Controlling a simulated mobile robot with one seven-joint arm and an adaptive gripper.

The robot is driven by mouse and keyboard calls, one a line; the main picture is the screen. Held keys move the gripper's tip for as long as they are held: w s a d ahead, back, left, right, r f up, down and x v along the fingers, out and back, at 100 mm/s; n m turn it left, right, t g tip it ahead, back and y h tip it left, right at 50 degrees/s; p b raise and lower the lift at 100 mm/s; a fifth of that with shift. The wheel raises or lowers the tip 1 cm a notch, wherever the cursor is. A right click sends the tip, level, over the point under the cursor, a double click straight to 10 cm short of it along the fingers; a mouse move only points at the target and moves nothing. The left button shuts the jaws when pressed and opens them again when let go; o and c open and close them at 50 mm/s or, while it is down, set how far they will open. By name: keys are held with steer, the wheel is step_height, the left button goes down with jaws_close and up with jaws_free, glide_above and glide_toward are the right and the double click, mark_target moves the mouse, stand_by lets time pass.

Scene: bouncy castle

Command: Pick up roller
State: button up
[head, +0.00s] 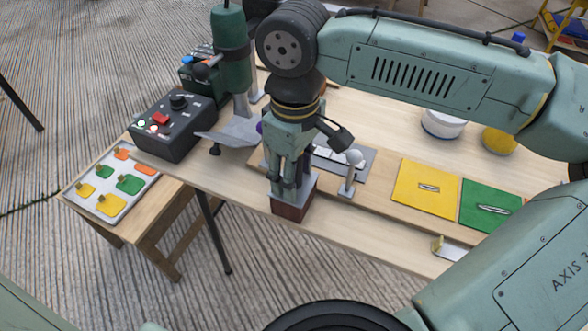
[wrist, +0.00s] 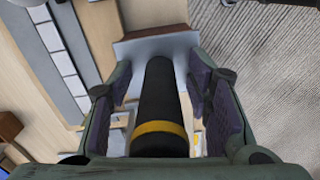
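The black handle with a yellow band (wrist: 160,110) in the wrist view appears to be the roller's. It points away from the camera, between my two fingers. Beyond its far end is a grey surface with a red-brown edge (wrist: 158,34). In the head view this is a red-brown block (head: 291,211) at the table's front edge, right under my gripper (head: 290,190). My gripper points down. In the wrist view its dark pads (wrist: 160,90) stand either side of the handle, with a gap on each side. The roller's head is not clearly visible.
A grey stand with a white ball knob (head: 348,180) is close right of my gripper. A tray of white pieces (wrist: 62,62) lies beside it. Yellow (head: 425,187) and green (head: 490,208) sheets lie right. A green press (head: 232,60) and control box (head: 175,125) stand left.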

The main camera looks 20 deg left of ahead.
jaws_close()
stand_by(0.3)
steer(key=shift+r, duration=0.15)
steer(key=shift+r, duration=0.55)
steer(key=r, duration=0.3)
steer(key=s+r, duration=0.1)
steer(key=r, duration=0.1)
steer(key=shift+r, duration=0.35)
steer(key=s, duration=1.7)
steer(key=shift+a+r+b, duration=0.25)
steer(key=shift+a+b, duration=0.05)
steer(key=shift+b, duration=0.1)
